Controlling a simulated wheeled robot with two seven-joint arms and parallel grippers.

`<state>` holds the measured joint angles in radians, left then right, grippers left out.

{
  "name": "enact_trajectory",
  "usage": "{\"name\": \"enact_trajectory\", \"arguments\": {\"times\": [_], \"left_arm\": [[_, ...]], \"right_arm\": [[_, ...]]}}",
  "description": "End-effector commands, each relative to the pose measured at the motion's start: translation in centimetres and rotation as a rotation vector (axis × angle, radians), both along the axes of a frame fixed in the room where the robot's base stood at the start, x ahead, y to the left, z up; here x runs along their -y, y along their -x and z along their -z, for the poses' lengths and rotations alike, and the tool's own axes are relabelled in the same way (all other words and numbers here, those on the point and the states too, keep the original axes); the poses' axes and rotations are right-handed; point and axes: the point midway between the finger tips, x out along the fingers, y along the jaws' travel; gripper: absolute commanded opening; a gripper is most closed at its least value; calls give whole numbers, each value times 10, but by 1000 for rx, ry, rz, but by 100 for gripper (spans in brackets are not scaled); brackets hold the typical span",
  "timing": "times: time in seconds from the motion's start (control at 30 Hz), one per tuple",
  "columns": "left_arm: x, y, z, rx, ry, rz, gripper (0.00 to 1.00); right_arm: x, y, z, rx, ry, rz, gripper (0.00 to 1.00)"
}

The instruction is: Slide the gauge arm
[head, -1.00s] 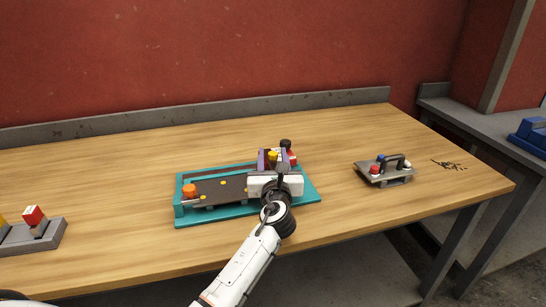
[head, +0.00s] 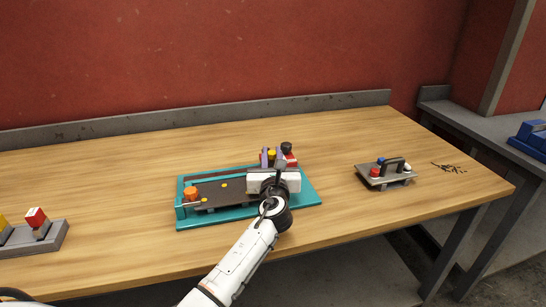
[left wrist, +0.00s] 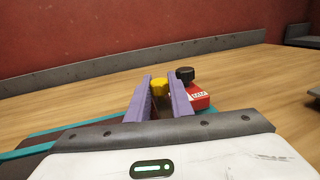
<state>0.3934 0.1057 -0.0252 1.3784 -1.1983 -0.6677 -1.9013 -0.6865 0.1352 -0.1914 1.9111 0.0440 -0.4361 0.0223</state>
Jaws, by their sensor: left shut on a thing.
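The gauge is a teal base (head: 225,214) on the wooden table. A dark flat plate (head: 215,192) with small yellow dots lies along it. An orange knob (head: 190,193) stands at its left end. At its right end are a yellow knob (head: 272,154) and a red block (head: 290,159) with a black knob on top. My left gripper (head: 271,157) is over this right end, its purple fingers shut on the yellow knob, which also shows between them in the left wrist view (left wrist: 158,87). Its white body hides part of the base. Which part is the gauge arm is unclear. My right gripper is out of view.
A grey fixture (head: 393,178) with a handle and red, blue and white knobs stands at the right. A grey block (head: 38,238) with red and yellow parts stands at the left edge. The table is clear between them and the gauge. A low grey ledge (head: 200,119) runs behind.

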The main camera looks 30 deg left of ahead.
Motion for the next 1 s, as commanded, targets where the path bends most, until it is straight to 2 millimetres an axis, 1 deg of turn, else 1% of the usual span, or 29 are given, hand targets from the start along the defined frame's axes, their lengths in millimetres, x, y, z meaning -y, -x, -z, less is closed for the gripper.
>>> {"name": "enact_trajectory", "arguments": {"times": [0.17, 0.2, 0.3, 0.57, 0.67, 0.77, 1.0], "left_arm": [[-3, 0, -3, 4, -1, -4, 0], [-3, 0, -3, 4, -1, -5, 23], [-3, 0, -3, 4, -1, -4, 38], [-2, 0, -2, 4, 0, -3, 38], [1, 4, -2, 3, 0, -2, 38], [8, 14, -1, 2, 0, -2, 38], [37, 52, -1, 3, 2, -2, 38]], "right_arm": [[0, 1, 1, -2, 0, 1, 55], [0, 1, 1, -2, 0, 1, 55], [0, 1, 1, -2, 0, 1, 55], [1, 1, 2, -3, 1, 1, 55], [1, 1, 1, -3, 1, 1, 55], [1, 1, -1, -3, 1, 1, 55], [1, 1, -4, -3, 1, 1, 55]]}}
